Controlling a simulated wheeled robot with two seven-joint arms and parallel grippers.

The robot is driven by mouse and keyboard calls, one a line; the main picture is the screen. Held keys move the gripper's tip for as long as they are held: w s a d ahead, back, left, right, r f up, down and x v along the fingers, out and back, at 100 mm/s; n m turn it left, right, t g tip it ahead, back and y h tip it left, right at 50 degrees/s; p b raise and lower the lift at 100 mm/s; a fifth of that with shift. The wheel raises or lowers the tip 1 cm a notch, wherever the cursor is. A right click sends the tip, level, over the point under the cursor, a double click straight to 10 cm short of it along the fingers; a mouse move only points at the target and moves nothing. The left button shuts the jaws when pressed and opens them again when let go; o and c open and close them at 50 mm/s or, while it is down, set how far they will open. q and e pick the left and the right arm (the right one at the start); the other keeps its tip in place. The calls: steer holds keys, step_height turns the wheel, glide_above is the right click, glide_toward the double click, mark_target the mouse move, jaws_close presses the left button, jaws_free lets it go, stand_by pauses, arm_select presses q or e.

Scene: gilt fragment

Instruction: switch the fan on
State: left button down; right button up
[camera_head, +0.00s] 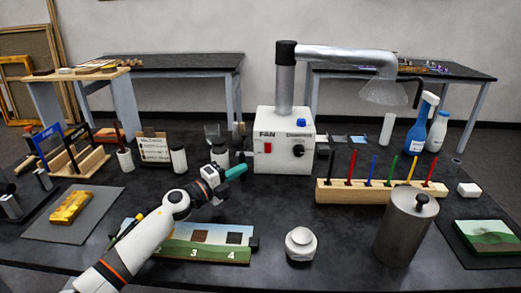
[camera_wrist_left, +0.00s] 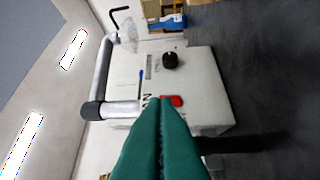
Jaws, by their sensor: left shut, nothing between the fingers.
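The fan unit (camera_head: 284,147) is a white box labelled FAN on the far side of the dark table, with a silver duct (camera_head: 340,54) rising from its top. A red switch (camera_head: 268,148) sits on the left of its front face. A black knob (camera_head: 298,151) is to the right. My left gripper (camera_head: 237,171) has green fingers, shut and empty, in front of the box and left of the switch. In the left wrist view the fingertips (camera_wrist_left: 160,100) appear beside the red switch (camera_wrist_left: 173,101) and partly cover the box; I cannot tell whether they touch. My right gripper is not in view.
A wooden rack (camera_head: 380,193) with coloured tools stands to the right, near a metal canister (camera_head: 406,228) and spray bottles (camera_head: 420,125). A small white jar (camera_head: 300,243) stands at the front. Small containers crowd the left.

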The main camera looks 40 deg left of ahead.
arm_select(q)
glide_toward(269, 144)
steer(key=w+d, duration=0.3)
steer(key=d, duration=0.1)
steer(key=shift+w+a+r, duration=0.15)
steer(key=shift+w+a, duration=0.4)
steer(key=shift+w, duration=0.15)
steer(key=shift+w+a+r, duration=0.15)
steer(key=shift+w+a, duration=0.4)
steer(key=shift+w, duration=0.2)
steer(key=shift+p, duration=0.3)
steer(key=shift+w+a+r+p, duration=0.15)
steer(key=shift+r+p, duration=0.4)
steer(key=shift+p, duration=0.65)
steer(key=shift+f+g, duration=0.3)
steer(key=shift+f, duration=0.1)
